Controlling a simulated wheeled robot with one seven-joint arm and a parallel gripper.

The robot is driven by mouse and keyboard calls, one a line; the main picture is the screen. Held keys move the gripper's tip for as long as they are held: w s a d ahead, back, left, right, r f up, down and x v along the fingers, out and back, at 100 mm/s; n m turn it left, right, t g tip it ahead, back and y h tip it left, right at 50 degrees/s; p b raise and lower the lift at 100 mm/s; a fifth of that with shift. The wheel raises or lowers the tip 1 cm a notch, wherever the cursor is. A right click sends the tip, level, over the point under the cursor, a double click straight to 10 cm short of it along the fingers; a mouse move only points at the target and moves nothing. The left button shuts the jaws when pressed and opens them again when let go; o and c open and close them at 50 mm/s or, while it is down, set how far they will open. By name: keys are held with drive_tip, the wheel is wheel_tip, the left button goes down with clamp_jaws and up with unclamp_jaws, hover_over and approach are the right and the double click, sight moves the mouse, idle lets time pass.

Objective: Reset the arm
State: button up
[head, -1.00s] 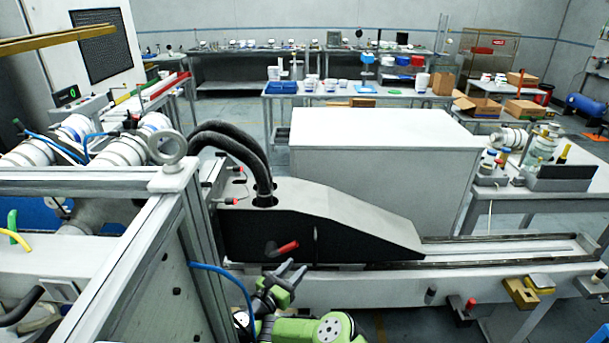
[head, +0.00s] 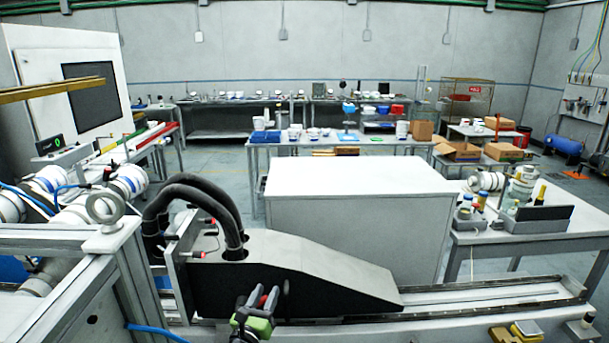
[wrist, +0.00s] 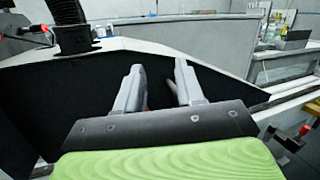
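My gripper (head: 262,300) is in front of the black side of a long sloped housing (head: 300,255), at the bottom centre of the head view. In the wrist view my gripper (wrist: 158,72) has its two grey fingers apart, pointing at the black panel. A red-tipped handle on that panel is mostly hidden behind the fingers. A little red and a dark piece show between them, and I cannot tell whether they touch it. No held object is visible.
A rail (head: 490,297) runs right from the housing. A white cabinet (head: 360,180) stands behind it. A metal frame with an eye bolt (head: 105,207) is at left, and black hoses (head: 195,200) rise from the housing. A side table with bottles (head: 530,238) is at right.

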drive_tip(key=s+a+r+n+y, duration=0.2)
drive_tip(key=a+r+n+y, duration=0.4)
drive_tip(key=r+n+y, duration=0.35)
drive_tip(key=s+a+r+n+y, duration=0.2)
drive_tip(key=a+r+n+y, duration=0.4)
drive_tip(key=r+n+y, duration=0.35)
drive_tip(key=s+r+n+g+y, duration=0.1)
drive_tip(key=s+r+n+g, duration=0.35)
drive_tip(key=n, duration=0.85)
drive_tip(key=s+d+f+n+g+h, duration=0.25)
drive_tip(key=s+d+h, duration=0.4)
drive_tip(key=d, duration=0.65)
drive_tip(key=s+d+f+n+g+h, duration=0.1)
drive_tip(key=s+d+n+g+h, duration=0.25)
drive_tip(key=s+d, duration=0.7)
drive_tip(key=s+d+f+g+h, duration=0.1)
drive_tip(key=s+d+f+h, duration=0.1)
drive_tip(key=s+d, duration=0.5)
drive_tip(key=s+d+f+g+h, duration=0.2)
drive_tip(key=s+d+f, duration=0.1)
drive_tip(key=s+d, duration=0.3)
drive_tip(key=s, duration=0.2)
drive_tip(key=shift+s+d, duration=0.3)
drive_tip(key=shift+d, duration=0.1)
